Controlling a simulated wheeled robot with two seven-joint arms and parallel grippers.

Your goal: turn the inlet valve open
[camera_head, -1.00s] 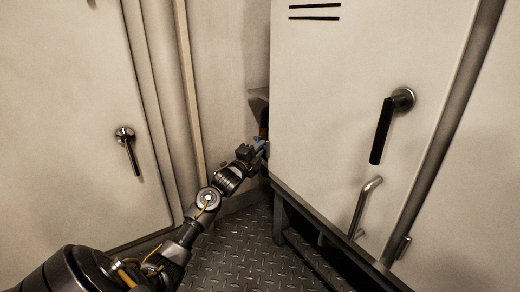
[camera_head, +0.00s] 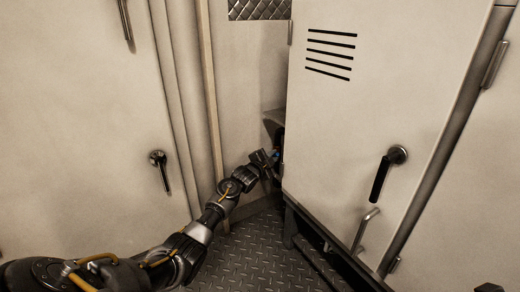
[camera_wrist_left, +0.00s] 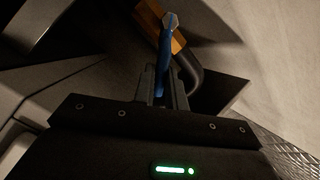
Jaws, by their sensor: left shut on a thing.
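The inlet valve shows in the left wrist view as a blue lever (camera_wrist_left: 164,62) on a brass-coloured body (camera_wrist_left: 178,42), with a dark curved pipe beside it. My left gripper (camera_wrist_left: 163,88) is shut on the blue lever, its fingers on either side of the lever's near end. In the head view, my left gripper (camera_head: 272,160) reaches into the narrow gap at the left side of the cabinet. Only a small bit of blue (camera_head: 276,154) shows there. The rest of the valve is hidden behind the cabinet's edge and my gripper. My right gripper cannot be made out.
The pale cabinet (camera_head: 345,130) with vent slots and a black-gripped handle (camera_head: 381,178) stands close on the right of the arm. A pale door (camera_head: 90,130) with a lever handle (camera_head: 161,172) is on the left. The tread-plate floor (camera_head: 245,252) between them is clear.

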